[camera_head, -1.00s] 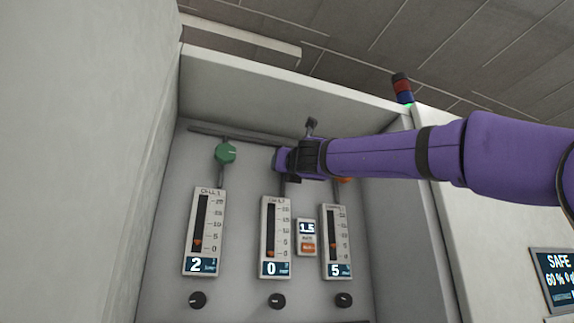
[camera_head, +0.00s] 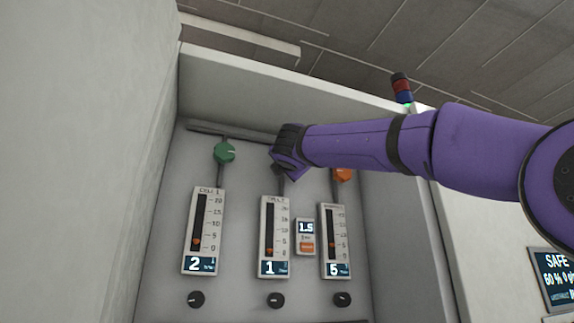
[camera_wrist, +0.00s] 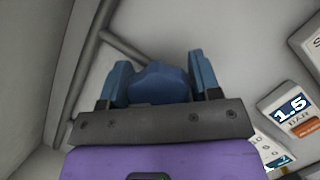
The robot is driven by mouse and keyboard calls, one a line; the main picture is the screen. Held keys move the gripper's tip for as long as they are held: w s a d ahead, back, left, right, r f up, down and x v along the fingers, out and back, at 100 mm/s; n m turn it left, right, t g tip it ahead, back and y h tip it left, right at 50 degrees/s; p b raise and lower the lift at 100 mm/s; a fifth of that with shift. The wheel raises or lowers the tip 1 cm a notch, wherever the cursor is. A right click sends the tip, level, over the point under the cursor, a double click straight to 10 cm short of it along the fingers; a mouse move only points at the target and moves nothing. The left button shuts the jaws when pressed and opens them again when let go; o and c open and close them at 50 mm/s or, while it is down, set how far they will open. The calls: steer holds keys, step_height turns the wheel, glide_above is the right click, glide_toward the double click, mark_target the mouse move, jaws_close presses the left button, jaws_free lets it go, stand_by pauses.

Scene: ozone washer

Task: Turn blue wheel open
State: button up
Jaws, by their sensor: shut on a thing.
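My gripper (camera_head: 284,160) is at the top of the middle flow gauge (camera_head: 274,238) in the head view and covers the wheel there. In the wrist view the blue wheel (camera_wrist: 158,82) sits between the two fingers of my gripper (camera_wrist: 159,78), which are shut on it. The middle gauge's display reads 1. The wheel's marking is hidden.
A green wheel (camera_head: 224,153) is above the left gauge (camera_head: 204,232), which reads 2. An orange wheel (camera_head: 343,175) is above the right gauge (camera_head: 335,241), which reads 5. A small 1.5 display (camera_head: 306,237) is between the gauges. A grey pipe runs along the top.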

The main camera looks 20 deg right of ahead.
steer(key=shift+a+f+m+g+y, duration=0.15)
steer(key=shift+m+g+y, duration=0.9)
steer(key=shift+m, duration=2.8)
steer(key=shift+f+m+g+y, duration=0.3)
steer(key=shift+m+g+y, duration=0.75)
steer(key=shift+m, duration=2.75)
steer(key=shift+a+f+m+g+y, duration=0.15)
steer(key=shift+m+g+y, duration=0.9)
steer(key=shift+m, duration=2.8)
steer(key=shift+d+g+h, duration=0.1)
steer(key=shift+g+h, duration=0.15)
steer(key=shift+g, duration=0.1)
steer(key=o, duration=0.9)
